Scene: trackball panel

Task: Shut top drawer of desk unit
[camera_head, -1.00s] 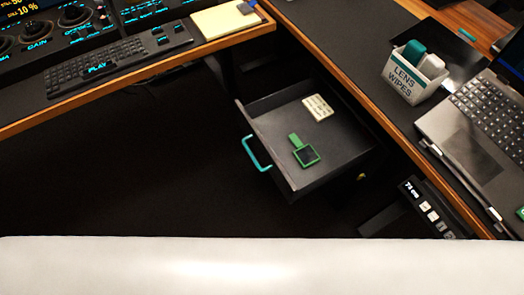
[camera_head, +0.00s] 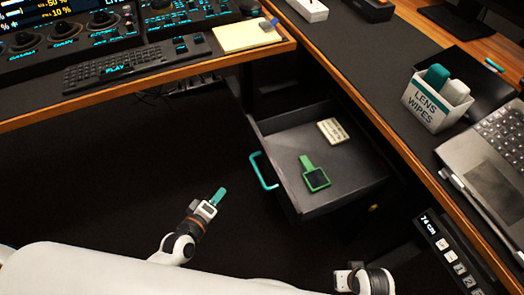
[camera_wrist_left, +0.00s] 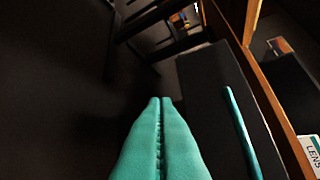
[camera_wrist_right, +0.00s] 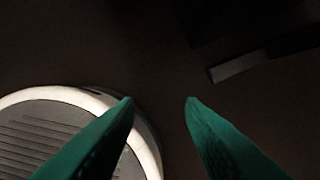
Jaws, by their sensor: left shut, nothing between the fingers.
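The top drawer (camera_head: 350,175) of the desk unit stands pulled out under the right desk. Its teal bar handle (camera_head: 264,171) is on the front, facing left. A green-framed item (camera_head: 315,176) and a pale card-like item (camera_head: 333,131) lie inside. My left gripper (camera_head: 218,196) is shut and empty, left of the drawer front and apart from it. In the left wrist view its teal fingers (camera_wrist_left: 160,105) are pressed together, with the drawer's dark front (camera_wrist_left: 212,100) and handle (camera_wrist_left: 239,125) to their right. My right gripper (camera_wrist_right: 160,100) is open and empty over a dark floor; its fingers are hidden in the head view.
The right desk edge (camera_head: 440,195) runs above the drawer, with a lens wipes box (camera_head: 437,98) and a laptop (camera_head: 503,140) on top. A keyboard (camera_head: 135,64) and notepad (camera_head: 247,35) are on the left desk. The floor left of the drawer is clear.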

